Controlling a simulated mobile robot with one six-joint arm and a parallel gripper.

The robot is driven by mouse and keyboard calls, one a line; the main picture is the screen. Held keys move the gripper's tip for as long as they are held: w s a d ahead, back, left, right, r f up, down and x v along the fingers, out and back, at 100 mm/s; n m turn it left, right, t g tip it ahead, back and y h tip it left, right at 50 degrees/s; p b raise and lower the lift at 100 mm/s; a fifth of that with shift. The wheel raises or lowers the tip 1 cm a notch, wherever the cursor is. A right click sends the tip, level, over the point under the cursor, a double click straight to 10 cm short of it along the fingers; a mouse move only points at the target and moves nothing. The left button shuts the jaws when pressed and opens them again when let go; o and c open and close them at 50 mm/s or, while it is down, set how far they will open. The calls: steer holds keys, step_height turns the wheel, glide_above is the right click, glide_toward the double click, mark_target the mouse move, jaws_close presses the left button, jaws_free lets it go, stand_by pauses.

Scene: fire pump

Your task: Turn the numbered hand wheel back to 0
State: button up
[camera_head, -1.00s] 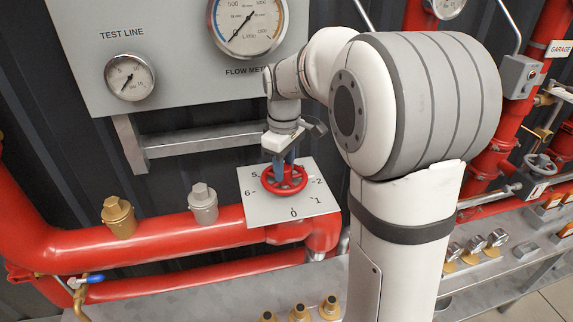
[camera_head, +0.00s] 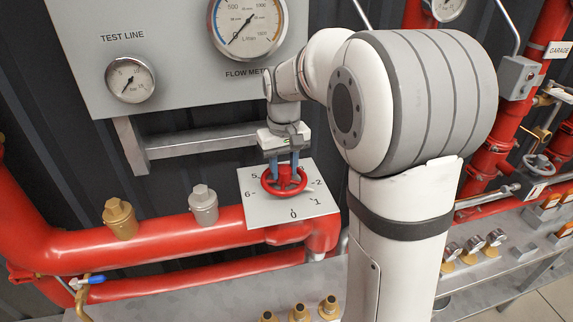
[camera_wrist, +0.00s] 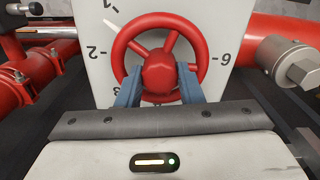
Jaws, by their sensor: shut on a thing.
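The red hand wheel (camera_head: 285,181) sits on a light plate (camera_head: 255,210) with dark numbers around it. The 0 is at the near edge, 1 and 2 on the right, 5 and 6 on the left. My gripper (camera_head: 284,170) comes from above, its two blue fingers shut on the wheel's middle. In the wrist view the fingers of my gripper (camera_wrist: 160,92) press on both sides of the red hub of the hand wheel (camera_wrist: 160,70). A short white line lies beside the rim near the 1. The wheel's setting cannot be read surely. The 0 is out of the wrist view.
A grey panel (camera_head: 180,60) with gauges stands behind, with a grey rail (camera_head: 200,143) below it. A red pipe (camera_head: 150,245) runs beneath the plate, with brass (camera_head: 120,219) and grey (camera_head: 204,206) fittings left of the wheel. My arm hides the area to the right.

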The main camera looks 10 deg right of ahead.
steer(key=shift+m, duration=0.3)
steer(key=m, duration=0.4)
steer(key=shift+m+p, duration=0.3)
steer(key=m, duration=0.3)
steer(key=shift+m, duration=0.3)
steer(key=shift+m, duration=0.5)
steer(key=o, duration=1.2)
steer(key=shift+m, duration=0.3)
steer(key=shift+r, duration=0.1)
